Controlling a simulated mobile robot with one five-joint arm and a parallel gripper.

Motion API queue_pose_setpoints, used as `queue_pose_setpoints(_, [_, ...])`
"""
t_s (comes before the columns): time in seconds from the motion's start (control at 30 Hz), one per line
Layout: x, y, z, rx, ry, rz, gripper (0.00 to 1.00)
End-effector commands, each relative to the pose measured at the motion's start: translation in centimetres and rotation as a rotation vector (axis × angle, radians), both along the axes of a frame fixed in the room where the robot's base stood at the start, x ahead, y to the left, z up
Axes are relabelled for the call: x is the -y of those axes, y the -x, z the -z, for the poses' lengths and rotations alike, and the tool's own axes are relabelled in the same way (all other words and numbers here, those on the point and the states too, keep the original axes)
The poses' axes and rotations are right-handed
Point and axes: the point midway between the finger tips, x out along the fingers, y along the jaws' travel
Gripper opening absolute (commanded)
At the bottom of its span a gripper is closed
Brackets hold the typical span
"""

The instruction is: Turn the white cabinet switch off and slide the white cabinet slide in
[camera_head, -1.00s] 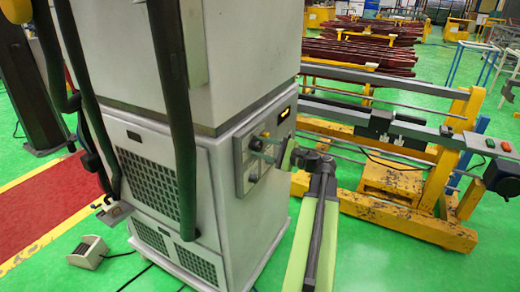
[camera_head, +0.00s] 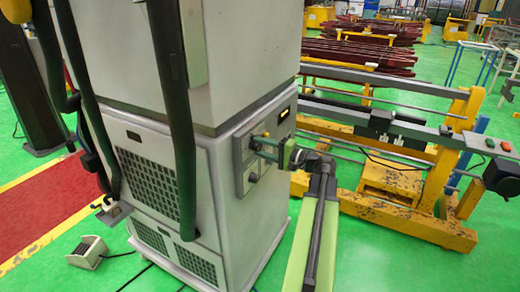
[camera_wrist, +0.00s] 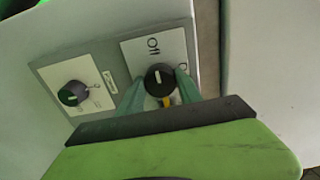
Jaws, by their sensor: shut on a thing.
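The white cabinet (camera_head: 245,185) stands in the middle of the head view, with a grey control panel on its right face. In the wrist view, a black round switch knob (camera_wrist: 159,80) sits on a white plate with the word "Off" above it. Its white mark points up, roughly toward "Off". My gripper (camera_wrist: 160,93) is shut on this knob, one green finger on each side. In the head view my gripper (camera_head: 265,150) reaches the panel from the right. I cannot make out the slide for certain.
Black hoses (camera_head: 176,120) hang in front of the cabinet's left side. A yellow frame with grey rails (camera_head: 400,180) stands close on the right, behind my arm. A small foot pedal (camera_head: 87,252) lies on the green floor at the lower left.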

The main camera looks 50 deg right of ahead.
Motion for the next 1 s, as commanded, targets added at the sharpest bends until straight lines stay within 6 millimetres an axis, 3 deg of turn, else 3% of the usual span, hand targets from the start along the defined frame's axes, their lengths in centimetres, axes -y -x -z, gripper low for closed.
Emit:
queue_pose_setpoints(0.4, [-0.3,0.0,0.3,-0.005,0.012,-0.008,0.01])
queue_pose_setpoints(0.43, [-0.3,0.0,0.3,-0.005,0.012,-0.008,0.43])
queue_pose_setpoints(0.6, [-0.2,0.0,0.2,-0.003,0.01,-0.006,0.63])
queue_pose_setpoints(0.87, [-0.1,0.0,0.1,-0.001,0.008,-0.004,0.63])
queue_pose_setpoints(1.0, [0.2,1.1,0.1,0.0,0.007,-0.001,0.63])
